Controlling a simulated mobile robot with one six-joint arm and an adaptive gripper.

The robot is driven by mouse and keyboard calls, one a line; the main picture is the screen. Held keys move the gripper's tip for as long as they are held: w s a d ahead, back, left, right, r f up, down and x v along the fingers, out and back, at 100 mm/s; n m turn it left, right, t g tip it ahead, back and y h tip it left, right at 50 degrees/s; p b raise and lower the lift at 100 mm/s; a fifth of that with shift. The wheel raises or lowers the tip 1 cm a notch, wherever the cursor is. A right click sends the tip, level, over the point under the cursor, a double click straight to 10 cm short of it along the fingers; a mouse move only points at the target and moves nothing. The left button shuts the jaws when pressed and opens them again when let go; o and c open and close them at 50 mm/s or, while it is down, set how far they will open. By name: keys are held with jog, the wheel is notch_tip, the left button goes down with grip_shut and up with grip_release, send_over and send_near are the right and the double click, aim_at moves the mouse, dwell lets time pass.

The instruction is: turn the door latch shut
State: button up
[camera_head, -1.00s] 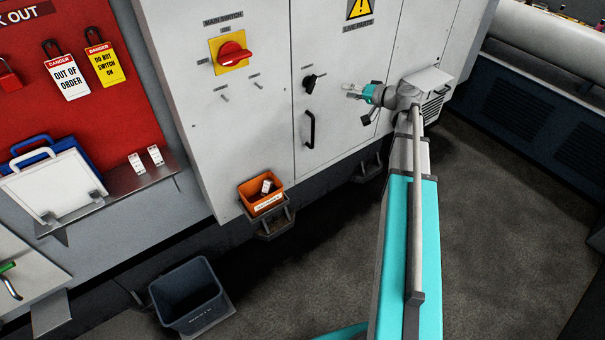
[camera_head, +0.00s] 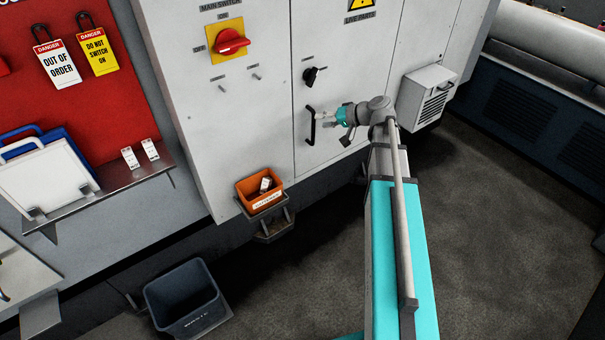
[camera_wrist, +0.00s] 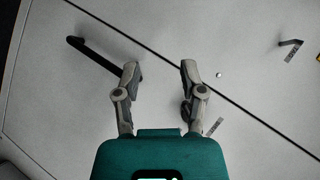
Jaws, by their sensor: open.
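The door latch (camera_head: 311,76) is a small black turn knob on the grey cabinet door (camera_head: 340,60), above a black bar handle (camera_head: 311,126). My gripper (camera_head: 322,117) is just right of the bar handle and below the latch. In the wrist view my gripper (camera_wrist: 160,70) has its two fingers apart with nothing between them, facing the cabinet face. The bar handle (camera_wrist: 88,55) shows beyond the left finger. A dark part beside the right finger is probably the latch, mostly hidden by that finger. Whether my gripper touches the door I cannot tell.
A red main switch (camera_head: 231,42) on a yellow plate is left of the latch. An orange bin (camera_head: 246,189) hangs below, and a dark waste bin (camera_head: 186,300) stands on the floor. A vented box (camera_head: 427,98) projects from the cabinet at right.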

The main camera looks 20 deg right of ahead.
jog(key=s+a+f+g+h+b, duration=0.1)
jog(key=s+a+f+g+b, duration=0.1)
jog(key=f, duration=0.4)
jog(key=s+a+f+g+h+b, duration=0.1)
jog(key=s+a+f+g+b, duration=0.1)
jog(key=s+a+f+b, duration=0.3)
jog(key=shift+a+f, duration=0.9)
jog(key=shift+a, duration=0.15)
jog(key=shift+r, duration=0.1)
jog(key=n+t+p, duration=0.4)
jog(key=t+p, duration=0.4)
jog(key=p, duration=1)
send_near(316, 76)
jog(key=v, duration=0.3)
jog(key=shift+s+a+r, duration=0.1)
jog(key=shift+r, duration=0.05)
jog(key=b+x, duration=0.5)
jog(key=x, duration=0.9)
jog(key=shift+d, duration=0.2)
